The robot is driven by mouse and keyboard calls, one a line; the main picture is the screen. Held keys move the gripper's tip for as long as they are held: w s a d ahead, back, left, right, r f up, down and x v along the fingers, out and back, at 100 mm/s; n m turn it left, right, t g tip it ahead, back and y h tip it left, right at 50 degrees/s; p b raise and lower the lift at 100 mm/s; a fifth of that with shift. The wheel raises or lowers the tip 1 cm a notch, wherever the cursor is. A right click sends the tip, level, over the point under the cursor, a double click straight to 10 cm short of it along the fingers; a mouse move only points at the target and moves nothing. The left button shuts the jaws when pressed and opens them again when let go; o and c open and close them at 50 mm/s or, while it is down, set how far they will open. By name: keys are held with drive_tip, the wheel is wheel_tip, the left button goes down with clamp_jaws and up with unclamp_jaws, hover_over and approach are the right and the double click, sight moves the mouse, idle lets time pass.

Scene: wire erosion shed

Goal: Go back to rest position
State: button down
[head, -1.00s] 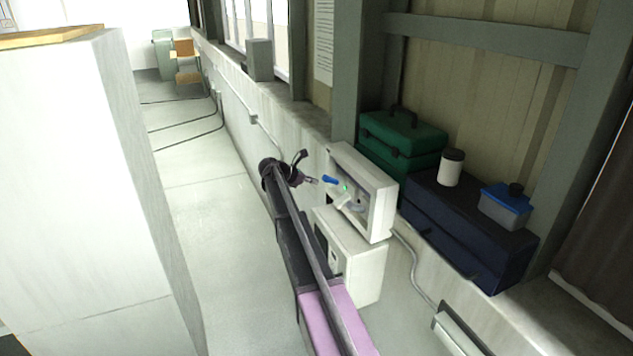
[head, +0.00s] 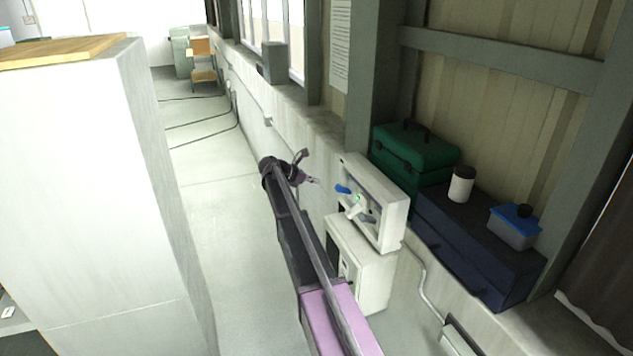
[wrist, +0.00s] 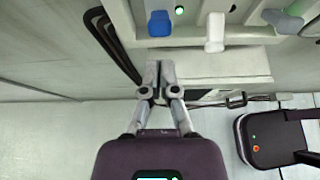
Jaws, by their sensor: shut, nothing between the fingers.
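My gripper (head: 314,181) is at the end of my arm, just left of a white wall box in the head view. In the wrist view my gripper (wrist: 159,72) has its fingertips together with nothing between them. The white box (head: 388,212) carries a blue handle (head: 342,189), a white handle (head: 356,212), a grey handle (head: 368,218) and a small green light (head: 357,198). In the wrist view the blue handle (wrist: 160,24) and the white handle (wrist: 215,33) are beyond the fingertips, apart from them.
A second white box (head: 375,277) is below the first. A green toolbox (head: 415,150), a dark blue case (head: 480,245), a white jar (head: 461,185) and a blue-lidded tub (head: 514,228) stand on the right. A tall white cabinet (head: 90,190) is on the left. Clear floor (head: 225,210) lies between.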

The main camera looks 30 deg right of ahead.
idle(0.4)
drive_tip(key=s+a+f+m+y+b, duration=0.4)
drive_tip(key=s+a+f+b, duration=0.3)
drive_tip(key=s, duration=0.5)
drive_tip(key=s+a+f+m+y+b, duration=0.4)
drive_tip(key=s+a+f+m+b, duration=0.3)
drive_tip(key=s+a+f, duration=0.5)
drive_tip(key=s+a+f+m+t+y+b, duration=0.1)
drive_tip(key=s+a+f+m+y+b, duration=0.3)
drive_tip(key=s+a+f, duration=0.5)
drive_tip(key=s+f+m+b, duration=0.2)
drive_tip(key=s, duration=0.3)
drive_tip(key=shift+a+f+b, duration=0.3)
drive_tip(key=shift+a+b, duration=0.1)
drive_tip(key=shift+s, duration=0.1)
